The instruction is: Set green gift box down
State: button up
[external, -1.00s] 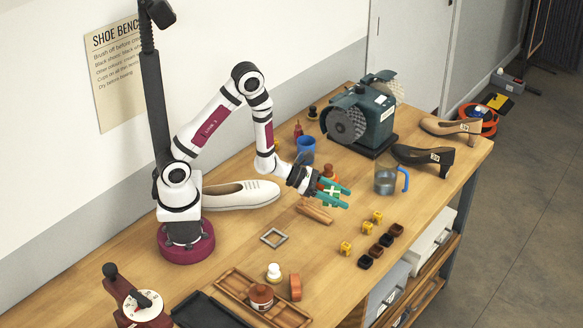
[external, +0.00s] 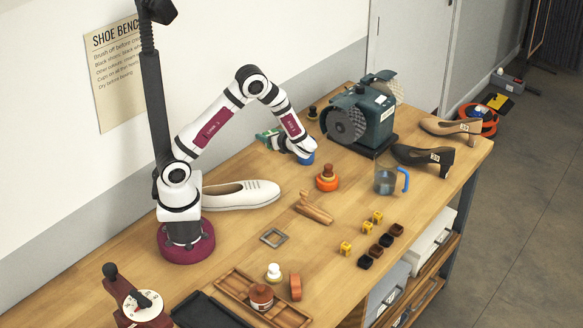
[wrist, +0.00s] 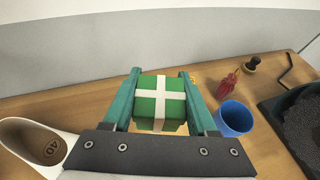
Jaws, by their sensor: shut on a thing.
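The green gift box (wrist: 148,104) with a white cross of ribbon sits between the two teal fingers of my gripper (wrist: 160,76) in the wrist view. My gripper is shut on it. In the external view my gripper (external: 268,138) is at the back of the bench by the wall, and only a little of the box shows behind my wrist. Whether the box touches the bench or hangs above it, I cannot tell.
The blue cup (wrist: 233,118) and a red bottle (wrist: 228,84) stand close to the right of the box. A white shoe (wrist: 32,138) lies to the left. The grinder (external: 362,118) stands further right. Bare bench (wrist: 90,104) shows left of the box.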

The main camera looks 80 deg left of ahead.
jog(key=s+d+f+n+g+h, duration=0.2)
jog(key=s+d+f+n+g, duration=0.1)
jog(key=s+d+n+g, duration=0.1)
send_over(239, 168)
jog(key=shift+h, duration=0.3)
notch_tip(239, 168, down, 6)
jog(key=shift+f, duration=0.25)
jog(key=shift+a+f, duration=0.15)
jog(key=shift+f, duration=1.85)
jog(key=shift+f, duration=0.15)
jog(key=o, duration=1.3)
jog(key=shift+o, duration=0.2)
